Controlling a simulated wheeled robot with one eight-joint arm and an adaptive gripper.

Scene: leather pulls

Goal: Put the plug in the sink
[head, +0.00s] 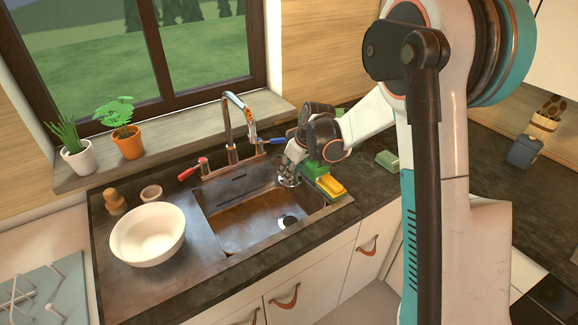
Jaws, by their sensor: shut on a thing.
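The sink (232,222) is a brown, worn basin set in the dark counter. A dark round drain (287,222) with a pale edge shows in its floor toward the front right. My gripper (289,180) is over the right back part of the sink, pointing down, behind and to the left of the drain's right side. It is shut on a small metallic grey thing, which looks like the plug (289,183). The fingers hide part of it, and its exact shape is too small to tell.
Green and yellow sponges (330,187) lie at the sink's right edge, close to my gripper. The faucet (232,130), with red (188,173) and blue (272,141) handles, rises behind. A white bowl (148,235) stands left. A green sponge (388,160) lies farther right.

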